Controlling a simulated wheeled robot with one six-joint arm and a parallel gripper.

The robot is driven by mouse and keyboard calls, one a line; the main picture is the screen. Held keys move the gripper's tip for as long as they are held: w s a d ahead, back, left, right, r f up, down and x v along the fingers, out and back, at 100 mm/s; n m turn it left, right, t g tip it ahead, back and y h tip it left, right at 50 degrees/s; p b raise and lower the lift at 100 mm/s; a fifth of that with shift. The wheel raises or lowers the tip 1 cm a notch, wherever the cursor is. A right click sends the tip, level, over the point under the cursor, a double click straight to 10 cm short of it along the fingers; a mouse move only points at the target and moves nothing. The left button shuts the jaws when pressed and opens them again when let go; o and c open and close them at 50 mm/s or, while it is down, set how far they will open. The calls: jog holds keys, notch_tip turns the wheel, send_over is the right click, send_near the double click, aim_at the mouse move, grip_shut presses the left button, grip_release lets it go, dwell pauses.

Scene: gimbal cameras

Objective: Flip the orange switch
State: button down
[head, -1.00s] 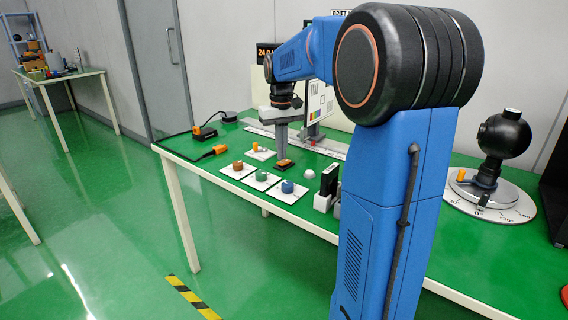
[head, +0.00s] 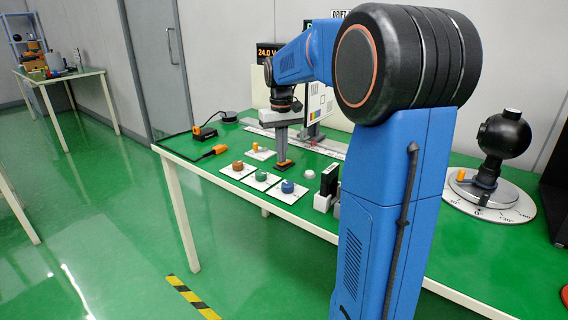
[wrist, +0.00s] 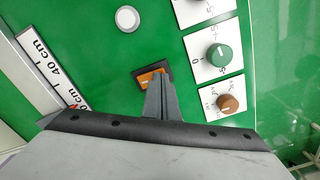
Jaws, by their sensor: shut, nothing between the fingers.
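The orange switch (wrist: 147,77) is an orange rocker in a dark frame on the green table. It also shows in the head view (head: 284,168), small and partly covered by my gripper. My gripper (wrist: 158,78) is shut and empty. Its grey fingertips point down over the switch and overlap its right part in the wrist view. In the head view my gripper (head: 282,158) stands just above the switch. I cannot tell whether the fingertips touch it. The part of the switch behind the fingers is hidden.
A green knob (wrist: 219,54) and a brown knob (wrist: 230,103) sit on white plates beside the switch. A blue knob (head: 287,187) and a white button (head: 309,174) are also near. A ruler (wrist: 55,72) lies on the other side. Black blocks (head: 329,180) stand to the right.

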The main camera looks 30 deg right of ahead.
jog(key=shift+f, duration=0.25)
dwell(0.3)
notch_tip(320, 180, up, 7)
dwell(1.0)
dwell(0.4)
jog(key=s+a+f, duration=0.1)
jog(key=s+a, duration=0.2)
jog(key=s, duration=0.2)
jog(key=s+a+f+t, duration=0.1)
jog(key=s+a, duration=0.2)
jog(key=s, duration=0.2)
jog(key=s+a+f+n+t, duration=0.1)
jog(key=s+a, duration=0.3)
jog(key=s, duration=0.1)
jog(key=s+a+f+t, duration=0.1)
jog(key=s+a+f, duration=0.2)
jog(key=s+f, duration=0.2)
jog(key=s+a+f+n+t, duration=0.1)
jog(key=s+a+f, duration=0.1)
jog(key=s+f, duration=0.4)
jog(key=s, duration=0.4)
jog(key=shift+a+t, duration=0.4)
